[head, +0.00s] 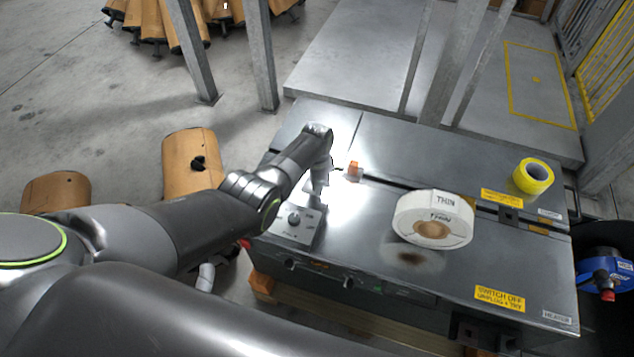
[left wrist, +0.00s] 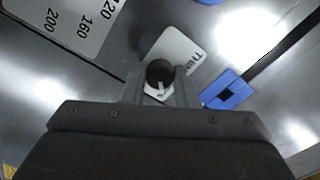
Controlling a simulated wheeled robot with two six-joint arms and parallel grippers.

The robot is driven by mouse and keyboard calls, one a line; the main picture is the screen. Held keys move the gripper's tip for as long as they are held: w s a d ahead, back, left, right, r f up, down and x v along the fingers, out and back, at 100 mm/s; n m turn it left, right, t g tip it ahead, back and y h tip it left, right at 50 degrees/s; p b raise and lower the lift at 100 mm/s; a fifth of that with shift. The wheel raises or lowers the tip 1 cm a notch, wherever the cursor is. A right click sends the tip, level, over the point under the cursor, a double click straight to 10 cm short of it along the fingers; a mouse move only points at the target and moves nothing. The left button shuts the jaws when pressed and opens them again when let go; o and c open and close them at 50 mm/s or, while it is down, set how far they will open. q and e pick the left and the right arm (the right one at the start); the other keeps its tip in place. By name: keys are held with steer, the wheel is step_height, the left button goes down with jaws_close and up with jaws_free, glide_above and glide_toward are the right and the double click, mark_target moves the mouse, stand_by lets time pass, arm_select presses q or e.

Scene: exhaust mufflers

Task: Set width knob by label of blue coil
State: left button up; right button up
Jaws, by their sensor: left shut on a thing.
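My left gripper (head: 319,190) reaches down onto the steel machine top. In the left wrist view my left gripper (left wrist: 158,90) is shut on a black knob (left wrist: 160,71), one finger on each side. The knob has a pale pointer and sits on a white plate (left wrist: 182,46) lettered THIN; its other lettering is hidden. In the head view the gripper hides this knob. A large white coil (head: 436,212) with a THIN label lies on the machine, right of the gripper. I see no coil that is plainly blue. My right gripper is out of view.
A second dial (head: 293,220) stands nearer me on the machine; its scale (left wrist: 72,25) shows in the wrist view. A small orange block (head: 354,169) is just right of the gripper. A yellow tape roll (head: 533,176) lies farther right. A blue device (head: 603,270) stands beyond the right edge.

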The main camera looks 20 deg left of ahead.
arm_select(q)
steer(key=shift+w, duration=0.1)
steer(key=o, duration=1)
steer(key=shift+r, duration=0.1)
steer(key=shift+r, duration=0.3)
step_height(320, 180, up, 8)
steer(key=p, duration=0.3)
step_height(320, 180, up, 9)
steer(key=shift+f, duration=0.15)
